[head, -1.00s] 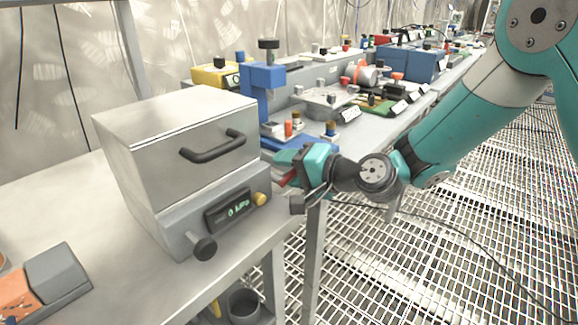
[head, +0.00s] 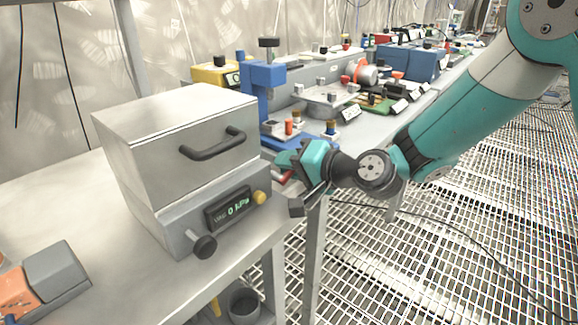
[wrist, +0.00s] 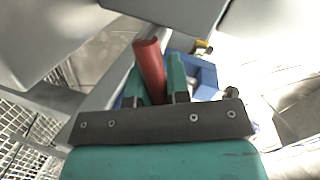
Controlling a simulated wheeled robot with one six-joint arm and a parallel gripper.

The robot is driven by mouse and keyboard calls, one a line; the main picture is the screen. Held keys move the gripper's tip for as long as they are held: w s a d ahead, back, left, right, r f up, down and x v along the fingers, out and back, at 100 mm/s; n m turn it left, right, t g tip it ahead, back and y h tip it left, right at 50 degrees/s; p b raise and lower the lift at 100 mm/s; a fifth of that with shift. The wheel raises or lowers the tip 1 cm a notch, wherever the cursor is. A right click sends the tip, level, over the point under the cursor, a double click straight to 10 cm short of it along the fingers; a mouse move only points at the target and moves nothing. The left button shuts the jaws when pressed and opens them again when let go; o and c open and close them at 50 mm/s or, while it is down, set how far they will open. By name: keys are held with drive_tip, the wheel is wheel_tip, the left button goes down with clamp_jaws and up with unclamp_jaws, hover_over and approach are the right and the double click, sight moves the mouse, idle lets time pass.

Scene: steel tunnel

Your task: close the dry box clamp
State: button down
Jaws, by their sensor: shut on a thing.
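The dry box (head: 170,130) is a grey metal box with a shut lid and a dark handle on its front, at the left in the head view. Its small display (head: 229,209) reads 0 kPa. The red clamp lever (head: 283,177) shows at the box's right side, partly hidden by my gripper (head: 290,163). In the wrist view the red lever (wrist: 150,65) runs up between the teal fingers of my gripper (wrist: 156,85), which are shut on it. The rest of the clamp is hidden, so I cannot tell whether it is latched.
A blue stand (head: 262,85) and a yellow block (head: 212,74) are behind the box on the bench. Several other devices line the bench beyond. A grey and orange device (head: 55,275) sits at the lower left. Open grating floor (head: 420,265) lies to the right.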

drive_tip(key=shift+s+a+r+n+t+h+b, duration=0.1)
drive_tip(key=shift+s+r+n+t+h+b, duration=0.15)
drive_tip(key=shift+n, duration=0.5)
drive_tip(key=shift+s+a+r+n+t+h+b, duration=0.15)
drive_tip(key=shift+r+n+t+b, duration=0.15)
drive_tip(key=shift+n, duration=0.5)
drive_tip(key=shift+s+a+r+n+t+h+b, duration=0.1)
drive_tip(key=shift+r+n+t+h+b, duration=0.2)
drive_tip(key=shift+n, duration=0.45)
drive_tip(key=shift+f, duration=0.1)
drive_tip(key=c, duration=1.1)
unclamp_jaws()
drive_tip(key=shift+w, duration=0.1)
